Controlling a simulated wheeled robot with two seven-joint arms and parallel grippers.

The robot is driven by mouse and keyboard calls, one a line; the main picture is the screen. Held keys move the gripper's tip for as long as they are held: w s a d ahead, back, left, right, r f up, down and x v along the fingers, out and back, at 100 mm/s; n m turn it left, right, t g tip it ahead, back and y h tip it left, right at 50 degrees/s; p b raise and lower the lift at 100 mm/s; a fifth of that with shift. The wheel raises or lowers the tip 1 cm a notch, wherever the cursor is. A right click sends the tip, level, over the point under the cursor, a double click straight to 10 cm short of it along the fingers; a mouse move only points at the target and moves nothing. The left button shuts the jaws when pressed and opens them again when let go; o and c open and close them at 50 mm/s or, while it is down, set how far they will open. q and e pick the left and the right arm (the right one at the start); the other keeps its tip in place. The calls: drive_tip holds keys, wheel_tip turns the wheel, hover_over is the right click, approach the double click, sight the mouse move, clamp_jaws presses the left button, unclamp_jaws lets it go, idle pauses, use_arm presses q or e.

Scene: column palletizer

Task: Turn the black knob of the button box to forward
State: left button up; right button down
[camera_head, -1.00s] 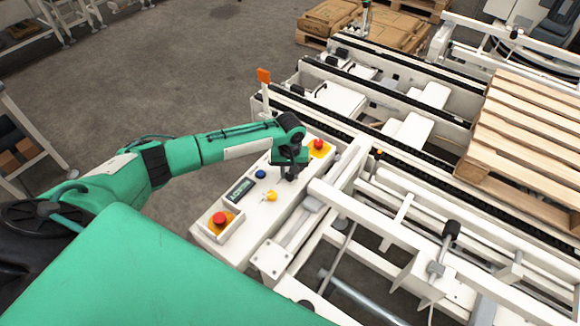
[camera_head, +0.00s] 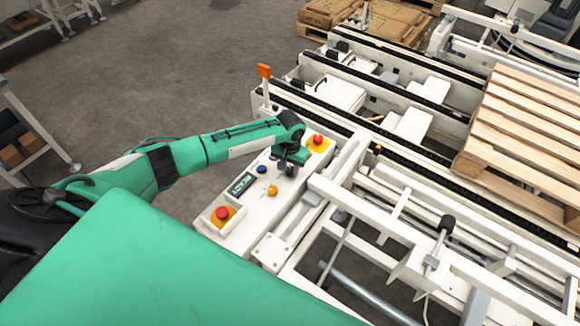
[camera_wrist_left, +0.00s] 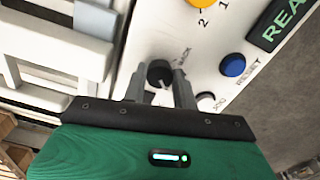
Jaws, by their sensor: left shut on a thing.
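The button box (camera_head: 252,214) is a long white panel in the middle of the head view. My left gripper (camera_head: 289,170) is over its upper part, near the far red button. In the left wrist view, the black knob (camera_wrist_left: 159,72) is between the two grey fingertips of my left gripper (camera_wrist_left: 160,88), which is shut on it. A label that seems to read BACK is beside the knob. A light pointer mark shows between the fingers, but its exact direction is partly hidden. My right gripper is not in view.
The panel also has a blue button (camera_wrist_left: 232,65), a yellow selector (camera_head: 272,190), a display (camera_head: 241,185) and red buttons on yellow at both ends (camera_head: 222,213) (camera_head: 317,139). White conveyor frames (camera_head: 400,235) and a wooden pallet (camera_head: 530,130) are at the right.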

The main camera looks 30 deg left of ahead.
sight(290, 170)
use_arm(q)
drive_tip(key=o, duration=1)
drive_tip(key=shift+c, duration=0.2)
wheel_tip(290, 170, up, 14)
drive_tip(key=b, duration=0.2)
drive_tip(key=shift+s+f, duration=0.1)
drive_tip(key=shift+f, duration=0.05)
